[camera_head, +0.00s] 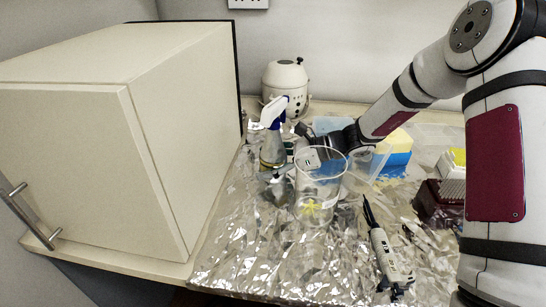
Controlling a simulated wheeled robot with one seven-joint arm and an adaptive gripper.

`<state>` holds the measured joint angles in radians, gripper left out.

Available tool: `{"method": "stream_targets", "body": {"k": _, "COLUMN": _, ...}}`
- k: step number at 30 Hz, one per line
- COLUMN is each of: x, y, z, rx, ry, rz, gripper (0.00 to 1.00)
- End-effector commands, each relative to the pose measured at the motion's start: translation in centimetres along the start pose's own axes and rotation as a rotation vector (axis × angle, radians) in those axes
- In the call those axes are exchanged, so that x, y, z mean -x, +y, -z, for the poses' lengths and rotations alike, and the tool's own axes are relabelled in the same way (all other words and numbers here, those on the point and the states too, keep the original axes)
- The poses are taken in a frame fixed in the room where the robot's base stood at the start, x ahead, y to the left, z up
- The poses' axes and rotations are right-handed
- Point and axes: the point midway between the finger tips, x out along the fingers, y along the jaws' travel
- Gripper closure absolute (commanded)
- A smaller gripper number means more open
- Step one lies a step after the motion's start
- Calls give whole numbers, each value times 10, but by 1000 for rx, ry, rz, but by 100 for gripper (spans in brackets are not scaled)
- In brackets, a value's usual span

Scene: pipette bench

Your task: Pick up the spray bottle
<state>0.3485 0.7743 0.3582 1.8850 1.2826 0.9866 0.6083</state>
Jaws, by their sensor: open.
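The spray bottle (272,150) stands upright on the foil-covered bench, beside the cream cabinet. It has a white and blue spray head and a clear body. My gripper (296,150) reaches in from the right, just to the right of the bottle. It is open, with its fingers close to the bottle's body. The glass beaker in front partly covers my gripper, and I cannot tell whether the fingers touch the bottle.
A clear beaker (319,192) stands in front of my gripper. A pipette (385,255) lies at the front right. A blue and yellow box (397,150) and a dark red rack (438,205) are at right. The cream cabinet (110,150) blocks the left. A cream appliance (286,82) stands behind.

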Motion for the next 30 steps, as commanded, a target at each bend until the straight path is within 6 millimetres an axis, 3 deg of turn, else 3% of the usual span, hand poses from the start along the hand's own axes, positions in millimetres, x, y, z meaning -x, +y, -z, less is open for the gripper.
{"method": "stream_targets", "body": {"k": 4, "x": -20, "y": 0, "z": 0, "rx": 1, "ry": -1, "rz": -1, "gripper": 29}}
{"method": "stream_targets", "body": {"k": 11, "x": -22, "y": 0, "z": 0, "rx": 2, "ry": 0, "rz": 1, "gripper": 29}}
{"method": "stream_targets", "body": {"k": 14, "x": -22, "y": 0, "z": 0, "rx": 2, "ry": 0, "rz": 1, "gripper": 47}}
{"method": "stream_targets", "body": {"k": 21, "x": -22, "y": 0, "z": 0, "rx": 2, "ry": 0, "rz": 0, "gripper": 100}}
{"method": "stream_targets", "body": {"k": 30, "x": -22, "y": 0, "z": -2, "rx": 3, "ry": -1, "rz": 1, "gripper": 100}}
